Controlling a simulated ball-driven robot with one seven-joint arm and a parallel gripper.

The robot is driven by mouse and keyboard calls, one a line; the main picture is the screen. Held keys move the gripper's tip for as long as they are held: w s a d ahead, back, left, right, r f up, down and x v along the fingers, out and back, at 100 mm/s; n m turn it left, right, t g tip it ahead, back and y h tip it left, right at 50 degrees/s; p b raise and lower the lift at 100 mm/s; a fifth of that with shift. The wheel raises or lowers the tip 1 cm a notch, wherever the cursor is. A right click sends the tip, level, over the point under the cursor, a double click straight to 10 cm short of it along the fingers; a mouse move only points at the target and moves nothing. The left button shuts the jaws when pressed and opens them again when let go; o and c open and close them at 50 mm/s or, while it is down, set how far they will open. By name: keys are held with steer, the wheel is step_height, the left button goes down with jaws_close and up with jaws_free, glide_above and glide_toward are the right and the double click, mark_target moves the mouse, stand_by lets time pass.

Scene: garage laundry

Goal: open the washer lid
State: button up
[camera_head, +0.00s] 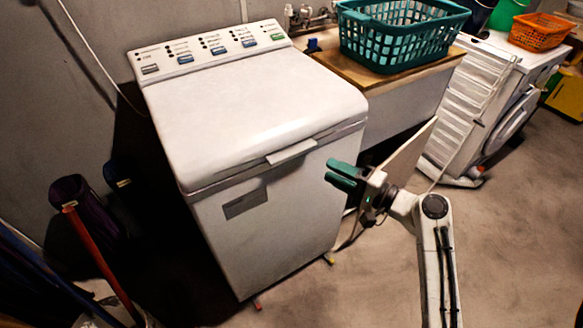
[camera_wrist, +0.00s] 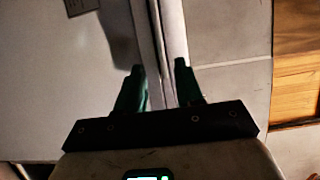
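The white washer (camera_head: 262,222) stands at the centre of the head view, and its lid (camera_head: 255,100) is down. A light handle tab (camera_head: 291,152) sticks out at the middle of the lid's front edge. My gripper (camera_head: 333,173) has teal fingers and is to the right of and below the handle, near the washer's front right corner, apart from the handle. In the wrist view my gripper (camera_wrist: 160,70) has its fingers spread with a gap between them, and a pale edge strip (camera_wrist: 160,30) shows in that gap. I see nothing held.
A teal laundry basket (camera_head: 400,35) sits on a wooden-topped counter (camera_head: 345,68) right of the washer. A white front-loading machine (camera_head: 490,95) stands further right with an orange basket (camera_head: 540,30). A red-handled tool (camera_head: 100,262) is at left. The floor (camera_head: 515,240) at right is clear.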

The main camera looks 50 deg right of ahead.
mark_target(297, 154)
steer(key=w, duration=0.3)
steer(key=w+p, duration=0.1)
steer(key=w, duration=0.2)
steer(key=w+a, duration=0.1)
steer(key=w, duration=0.3)
steer(key=shift+w+a, duration=0.1)
jaws_close()
stand_by(1.2)
